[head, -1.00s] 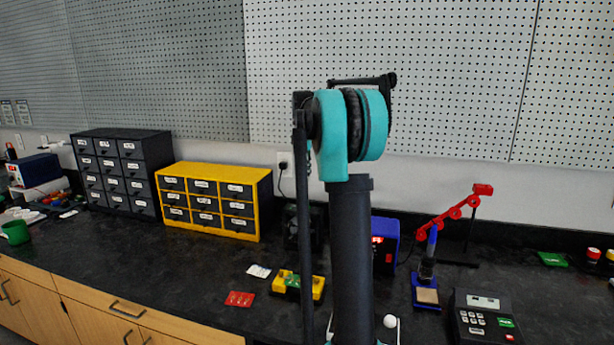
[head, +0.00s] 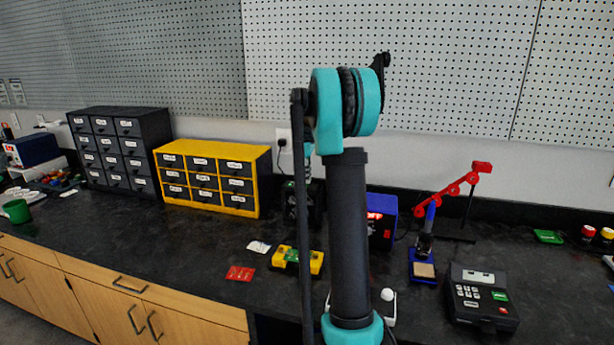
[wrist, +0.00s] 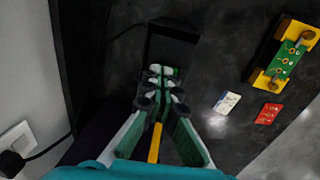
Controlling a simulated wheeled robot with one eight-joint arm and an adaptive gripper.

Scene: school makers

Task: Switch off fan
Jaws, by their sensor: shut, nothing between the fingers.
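A dark box-shaped unit (head: 290,207), which looks like the fan, stands against the back wall beside the yellow drawer cabinet. My arm hides part of it in the head view. In the wrist view a black frame (wrist: 150,50), likely the same fan, lies just beyond the fingertips. My gripper (wrist: 162,82) is shut and empty, with its tips close together near this frame. I cannot tell whether the tips touch it. A switch on the fan cannot be made out.
A yellow drawer cabinet (head: 258,185) stands left of the fan. A yellow holder with a green board (head: 315,262), a red card (head: 240,273) and a white card (head: 258,247) lie in front. A blue unit (head: 383,205) stands to the right. A wall outlet (wrist: 17,140) has a black plug.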

